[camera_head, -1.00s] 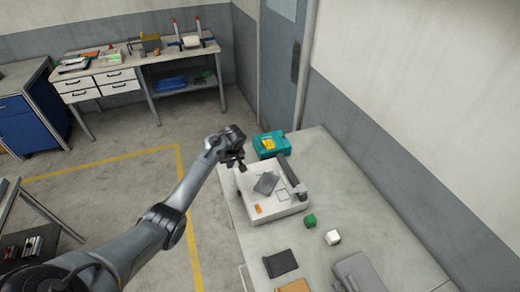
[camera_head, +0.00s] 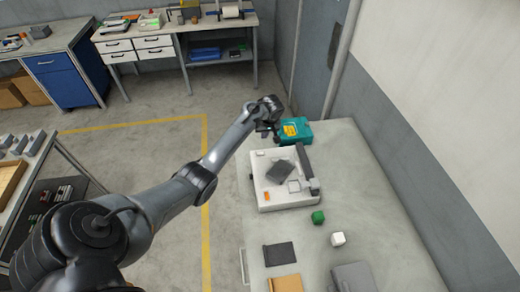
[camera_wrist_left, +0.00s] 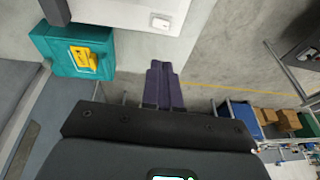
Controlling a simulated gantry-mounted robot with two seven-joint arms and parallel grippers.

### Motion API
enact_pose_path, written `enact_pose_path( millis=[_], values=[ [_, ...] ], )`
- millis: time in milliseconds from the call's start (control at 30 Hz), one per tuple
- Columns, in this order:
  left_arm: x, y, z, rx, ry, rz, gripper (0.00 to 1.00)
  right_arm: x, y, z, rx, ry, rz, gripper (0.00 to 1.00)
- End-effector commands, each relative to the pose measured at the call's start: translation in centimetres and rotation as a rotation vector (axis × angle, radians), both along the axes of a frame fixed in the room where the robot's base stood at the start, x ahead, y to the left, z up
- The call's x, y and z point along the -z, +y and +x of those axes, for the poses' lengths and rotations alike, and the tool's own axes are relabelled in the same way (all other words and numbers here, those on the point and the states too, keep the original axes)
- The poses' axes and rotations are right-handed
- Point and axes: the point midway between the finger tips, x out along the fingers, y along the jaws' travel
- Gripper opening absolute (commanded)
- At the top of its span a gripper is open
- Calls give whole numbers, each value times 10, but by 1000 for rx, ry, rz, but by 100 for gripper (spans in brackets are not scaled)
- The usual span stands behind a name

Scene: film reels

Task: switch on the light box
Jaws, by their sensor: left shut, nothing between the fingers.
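The light box (camera_head: 262,171) is a white box on the bench, with a dark grey square, a small framed square and an orange piece on top. In the left wrist view the light box (camera_wrist_left: 115,12) shows at the top edge, with a small white rocker switch (camera_wrist_left: 160,22) on its pale face. My left gripper (camera_head: 268,135) is just beyond the far edge of the light box. Its purple fingers (camera_wrist_left: 163,66) are shut and empty, pointing toward the switch and apart from it. Whether the light is on cannot be told. My right gripper is out of view.
A teal bin (camera_head: 297,130) with a yellow label stands close beside the left gripper. A wall bounds the right.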

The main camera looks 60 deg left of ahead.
Motion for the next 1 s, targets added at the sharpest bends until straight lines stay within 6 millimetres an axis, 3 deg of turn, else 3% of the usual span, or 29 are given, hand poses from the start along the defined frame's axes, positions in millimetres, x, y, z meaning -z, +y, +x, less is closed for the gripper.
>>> enact_pose_path(
  millis=[233,700,1000],
  values=[
    [24,8,0,-2,4,1,0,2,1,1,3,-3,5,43],
    [101,30,3,-3,2,0,0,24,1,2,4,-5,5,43],
    [129,32,-2,-1,1,0,0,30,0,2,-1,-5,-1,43]
  ],
)
